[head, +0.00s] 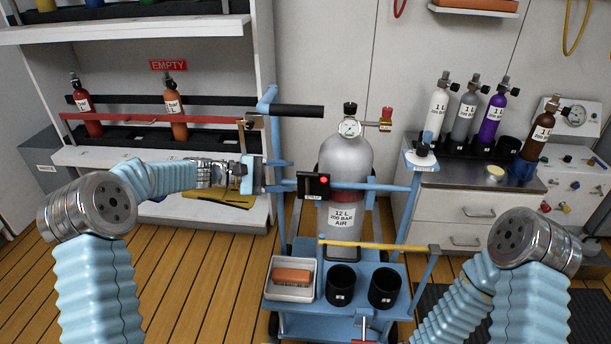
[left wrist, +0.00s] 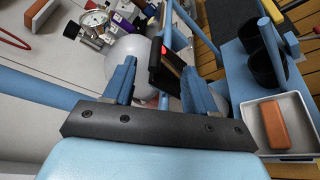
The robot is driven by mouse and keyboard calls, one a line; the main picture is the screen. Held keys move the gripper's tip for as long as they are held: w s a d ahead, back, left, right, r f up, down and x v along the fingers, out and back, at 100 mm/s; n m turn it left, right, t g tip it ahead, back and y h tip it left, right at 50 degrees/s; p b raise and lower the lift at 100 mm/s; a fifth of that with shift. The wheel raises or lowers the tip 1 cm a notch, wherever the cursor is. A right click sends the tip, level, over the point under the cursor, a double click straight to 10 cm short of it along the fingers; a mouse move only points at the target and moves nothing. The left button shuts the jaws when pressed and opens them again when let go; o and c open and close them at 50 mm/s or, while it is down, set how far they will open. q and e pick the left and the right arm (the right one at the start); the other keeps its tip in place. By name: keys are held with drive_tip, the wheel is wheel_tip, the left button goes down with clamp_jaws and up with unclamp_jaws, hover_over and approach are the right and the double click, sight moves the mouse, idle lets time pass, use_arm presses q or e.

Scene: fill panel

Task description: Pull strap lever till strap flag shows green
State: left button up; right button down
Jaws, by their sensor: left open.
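A grey 12 L air cylinder (head: 343,158) stands upright on the blue trolley, with a dark red strap (head: 345,196) around its middle. A black block (head: 312,187) sits at the strap's left side and bears a red mark (head: 323,180), likely the strap flag; I see no green. I cannot pick out the lever apart from this block. My left gripper (head: 288,176) is open, just left of the block, pointing right. In the left wrist view the block (left wrist: 166,72) appears between the two blue fingers (left wrist: 160,82), with no clear contact. My right gripper is out of view.
The trolley has a black-topped handle (head: 297,111) above my left gripper, blue rails and a yellow bar (head: 372,245). A bottle shelf (head: 155,157) stands behind left, a counter (head: 468,178) right.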

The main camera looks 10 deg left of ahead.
sight(306, 175)
use_arm(q)
drive_tip(key=x, duration=0.6)
drive_tip(key=shift+d+f+p, duration=0.1)
drive_tip(key=shift+d+p, duration=0.05)
drive_tip(key=shift+p, duration=0.15)
